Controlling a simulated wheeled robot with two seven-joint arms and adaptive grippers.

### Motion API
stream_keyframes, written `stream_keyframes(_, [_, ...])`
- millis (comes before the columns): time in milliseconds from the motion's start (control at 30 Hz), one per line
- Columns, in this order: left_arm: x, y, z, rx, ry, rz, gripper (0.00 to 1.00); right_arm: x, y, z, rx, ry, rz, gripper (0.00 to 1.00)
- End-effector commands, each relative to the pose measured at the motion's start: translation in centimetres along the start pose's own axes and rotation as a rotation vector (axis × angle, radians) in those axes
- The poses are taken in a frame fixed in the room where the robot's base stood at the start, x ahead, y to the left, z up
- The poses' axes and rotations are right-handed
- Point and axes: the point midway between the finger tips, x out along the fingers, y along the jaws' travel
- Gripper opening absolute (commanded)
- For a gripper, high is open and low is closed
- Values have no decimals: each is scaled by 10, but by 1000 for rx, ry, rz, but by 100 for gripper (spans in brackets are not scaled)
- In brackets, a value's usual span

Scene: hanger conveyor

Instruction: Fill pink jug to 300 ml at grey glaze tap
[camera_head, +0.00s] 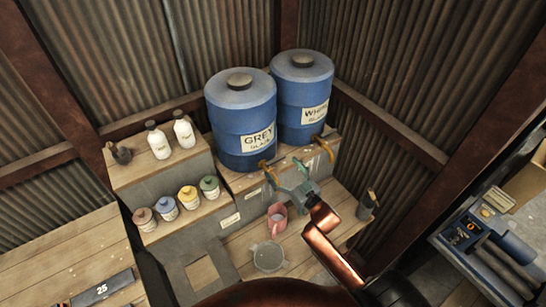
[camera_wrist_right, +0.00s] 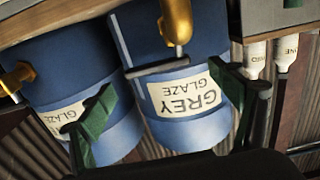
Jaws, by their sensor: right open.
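The pink jug (camera_head: 277,221) stands upright on the low wooden shelf, a little below and right of the grey glaze tap (camera_head: 265,170). Its fill level is too small to read. The blue GREY GLAZE barrel (camera_head: 240,122) stands above, and its brass tap also shows upside down in the wrist view (camera_wrist_right: 178,22). A thin grey bar (camera_wrist_right: 157,69), perhaps the tap lever, lies across the space between my fingers there. My right gripper (camera_head: 287,180) is open and empty, beside the grey tap and above the jug. My left gripper is not in view.
A blue WHITE GLAZE barrel (camera_head: 303,97) with its own brass tap (camera_head: 325,150) stands to the right. A round grey disc (camera_head: 268,256) lies in front of the jug. Small jars (camera_head: 188,197) and white bottles (camera_head: 158,140) stand left. A dark cup (camera_head: 367,203) stands right.

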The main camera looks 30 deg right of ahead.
Motion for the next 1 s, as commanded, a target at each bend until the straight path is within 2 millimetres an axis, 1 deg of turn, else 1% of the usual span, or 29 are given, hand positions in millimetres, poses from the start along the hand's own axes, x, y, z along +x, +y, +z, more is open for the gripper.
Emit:
stream_keyframes(33, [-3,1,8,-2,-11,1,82,9,1,-2,0,1,2,84])
stream_keyframes(100, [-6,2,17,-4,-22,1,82,20,2,-2,0,1,4,84])
stream_keyframes(200, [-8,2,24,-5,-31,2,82,34,2,-2,0,0,5,84])
stream_keyframes(300, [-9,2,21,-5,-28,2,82,44,2,-1,0,0,5,84])
stream_keyframes(400, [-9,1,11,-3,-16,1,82,51,2,0,0,-1,4,84])
stream_keyframes(567, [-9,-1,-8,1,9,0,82,53,1,0,1,-1,2,84])
stream_keyframes(700, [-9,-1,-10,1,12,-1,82,53,0,0,1,-1,1,84])
stream_keyframes(1000, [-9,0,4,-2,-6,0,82,54,0,0,0,-1,1,63])
